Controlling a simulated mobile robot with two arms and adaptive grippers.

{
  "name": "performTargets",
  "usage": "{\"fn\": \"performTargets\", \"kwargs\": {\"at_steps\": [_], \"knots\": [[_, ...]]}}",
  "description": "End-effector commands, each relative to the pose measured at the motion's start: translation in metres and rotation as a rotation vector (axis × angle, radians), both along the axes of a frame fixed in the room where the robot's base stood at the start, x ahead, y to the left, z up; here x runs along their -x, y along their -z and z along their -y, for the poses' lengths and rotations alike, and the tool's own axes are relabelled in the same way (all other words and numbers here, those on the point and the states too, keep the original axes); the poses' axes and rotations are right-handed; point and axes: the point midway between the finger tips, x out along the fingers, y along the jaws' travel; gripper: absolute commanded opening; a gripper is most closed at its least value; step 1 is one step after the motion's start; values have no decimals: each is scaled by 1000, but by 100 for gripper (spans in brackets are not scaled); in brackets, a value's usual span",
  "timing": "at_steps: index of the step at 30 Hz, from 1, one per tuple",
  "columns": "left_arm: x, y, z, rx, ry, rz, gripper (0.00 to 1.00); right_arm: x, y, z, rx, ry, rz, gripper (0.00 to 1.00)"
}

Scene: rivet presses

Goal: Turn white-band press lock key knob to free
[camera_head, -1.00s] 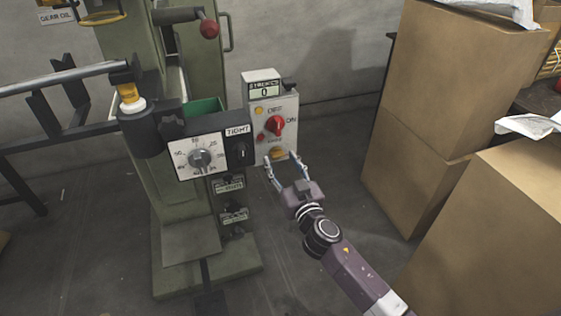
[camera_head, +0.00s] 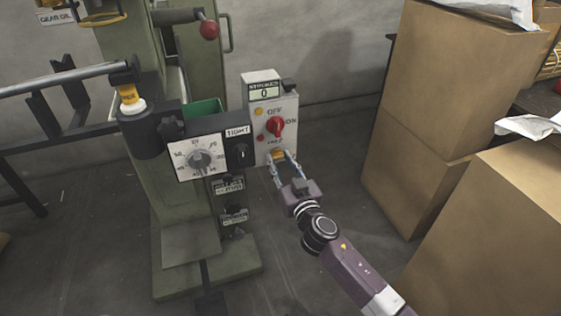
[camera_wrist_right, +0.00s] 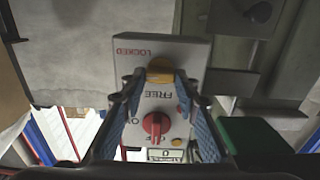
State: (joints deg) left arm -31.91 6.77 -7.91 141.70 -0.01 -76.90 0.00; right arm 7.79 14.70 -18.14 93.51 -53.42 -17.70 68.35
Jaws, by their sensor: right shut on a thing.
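A white control box (camera_head: 260,107) stands on the right side of the green press (camera_head: 122,75). Low on its face is a yellow lock knob (camera_head: 278,156), partly covered by my fingers. In the right wrist view the yellow knob (camera_wrist_right: 160,75) sits between the words LOCKED and FREE. My right gripper (camera_head: 281,158) is shut on the yellow knob, one finger on each side. The knob's exact angle is hard to tell. A red switch (camera_head: 275,126) sits above it, marked OFF and ON; the red switch also shows in the right wrist view (camera_wrist_right: 156,124). My left gripper is out of view.
A dial panel (camera_head: 201,158) with a TIGHT switch is just left of the box. Cardboard boxes (camera_head: 446,100) stack at the right, beside my arm. A red ball lever (camera_head: 209,29) is above. Floor between press and boxes is free.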

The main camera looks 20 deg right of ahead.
Motion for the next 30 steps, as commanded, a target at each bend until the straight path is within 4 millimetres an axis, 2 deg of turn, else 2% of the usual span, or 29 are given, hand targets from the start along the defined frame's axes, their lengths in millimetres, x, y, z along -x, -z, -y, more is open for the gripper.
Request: {"fn": "performTargets", "kwargs": {"at_steps": [11, 17, 30], "knots": [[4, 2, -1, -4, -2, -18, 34, 0, 0, -1, 180, 1, 6, 4], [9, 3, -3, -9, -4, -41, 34, 0, 0, -2, 363, 0, 13, 4], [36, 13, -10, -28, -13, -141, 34, 0, 1, -3, 781, 0, 26, 4]]}}
